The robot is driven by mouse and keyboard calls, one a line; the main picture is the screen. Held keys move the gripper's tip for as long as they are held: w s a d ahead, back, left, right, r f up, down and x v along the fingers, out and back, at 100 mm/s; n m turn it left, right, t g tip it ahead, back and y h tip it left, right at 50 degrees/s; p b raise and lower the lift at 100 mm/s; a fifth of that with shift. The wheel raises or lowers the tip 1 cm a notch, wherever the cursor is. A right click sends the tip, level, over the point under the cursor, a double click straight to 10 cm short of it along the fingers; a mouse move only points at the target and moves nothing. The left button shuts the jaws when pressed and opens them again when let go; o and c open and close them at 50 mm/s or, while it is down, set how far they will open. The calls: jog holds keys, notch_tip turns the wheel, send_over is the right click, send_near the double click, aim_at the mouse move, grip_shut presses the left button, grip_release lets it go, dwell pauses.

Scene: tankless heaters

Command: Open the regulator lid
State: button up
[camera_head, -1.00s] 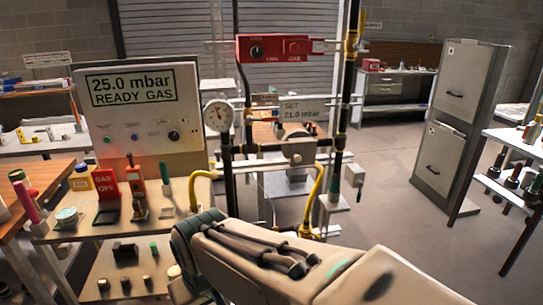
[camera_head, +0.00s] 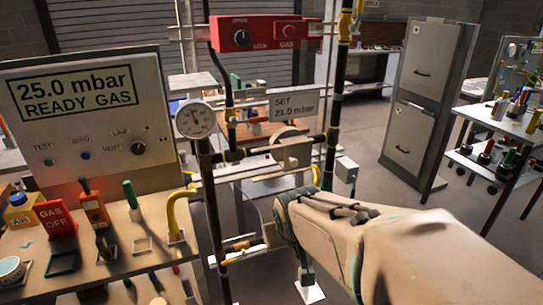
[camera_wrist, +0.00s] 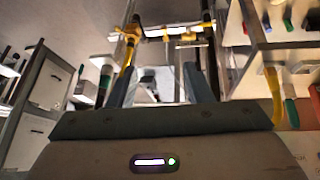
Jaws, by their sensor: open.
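A beige regulator-like body (camera_head: 293,153) sits on the horizontal pipe, right of the round gauge (camera_head: 195,118) and below the "SET 21.0 mbar" sign (camera_head: 294,104). I cannot make out its lid or whether it is open. My arm crosses the lower right of the head view and hides what is behind it; my gripper cannot be made out there. In the wrist view my gripper (camera_wrist: 157,76) has its two blue-grey fingers apart. A pale grey shape shows between them in the background, too unclear to name. I see nothing held.
A red valve box (camera_head: 266,33) hangs above the sign. The "READY GAS" panel (camera_head: 88,118) and a bench with a red "GAS OFF" block (camera_head: 55,219) stand left.

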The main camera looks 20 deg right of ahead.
jog(key=w+d+t+h, duration=0.1)
jog(key=w+d+t, duration=0.3)
jog(key=w+d, duration=0.35)
jog(key=n+t+y+b, duration=0.1)
jog(key=t+y+b, duration=0.15)
jog(key=t, duration=0.55)
send_near(294, 164)
jog(key=shift+y, duration=0.45)
jog(key=w+p, duration=0.1)
jog(key=w, duration=0.3)
jog(key=w+p, duration=0.1)
jog(key=w, duration=0.3)
jog(key=shift+w+d, duration=0.15)
jog(key=shift+d, duration=0.1)
jog(key=shift+c, duration=0.4)
grip_shut()
